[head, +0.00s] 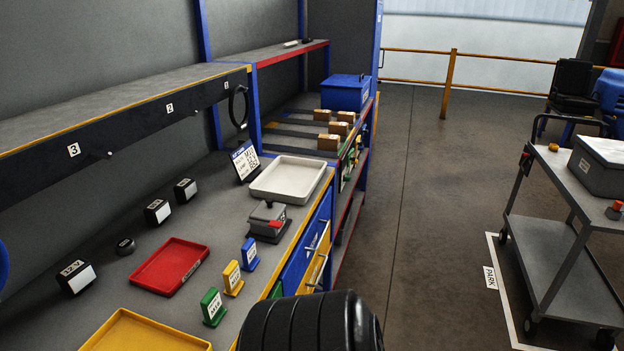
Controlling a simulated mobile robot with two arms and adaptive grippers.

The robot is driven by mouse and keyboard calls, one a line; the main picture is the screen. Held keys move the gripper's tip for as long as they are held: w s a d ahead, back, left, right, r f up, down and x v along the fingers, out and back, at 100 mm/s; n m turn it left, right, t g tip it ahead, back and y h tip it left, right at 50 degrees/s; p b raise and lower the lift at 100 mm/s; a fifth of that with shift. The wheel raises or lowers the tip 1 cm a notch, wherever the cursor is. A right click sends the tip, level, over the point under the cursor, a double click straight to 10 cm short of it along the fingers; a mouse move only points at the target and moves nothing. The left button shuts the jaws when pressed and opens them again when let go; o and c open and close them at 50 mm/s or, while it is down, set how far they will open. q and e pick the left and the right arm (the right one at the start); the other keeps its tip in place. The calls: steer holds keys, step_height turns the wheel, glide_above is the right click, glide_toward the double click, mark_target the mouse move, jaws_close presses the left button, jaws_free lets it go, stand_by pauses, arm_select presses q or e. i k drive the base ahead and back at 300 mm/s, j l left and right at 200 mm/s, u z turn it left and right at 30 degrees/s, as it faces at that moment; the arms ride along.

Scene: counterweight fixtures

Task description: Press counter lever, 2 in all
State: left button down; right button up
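A small grey device with a red part (267,218) stands on a dark base on the workbench, right of the middle of the bench and near its front edge. It looks like the counter with its lever, but the lever's position and any count are too small to tell. Nothing touches the device. Neither of my grippers shows in the head view.
A white tray (258,180) lies behind the device. A red tray (145,272) and yellow tray (125,335) lie to its left. Blue (250,266), yellow (233,285) and green (212,316) labelled stands line the front edge. A trolley (545,240) stands right; the floor between is clear.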

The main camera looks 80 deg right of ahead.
mark_target(273, 224)
steer(key=z, duration=2.4)
steer(key=i+l+u, duration=0.1)
steer(key=i+u, duration=0.2)
steer(key=u, duration=0.2)
steer(key=i+l+u, duration=0.25)
steer(key=u, duration=0.2)
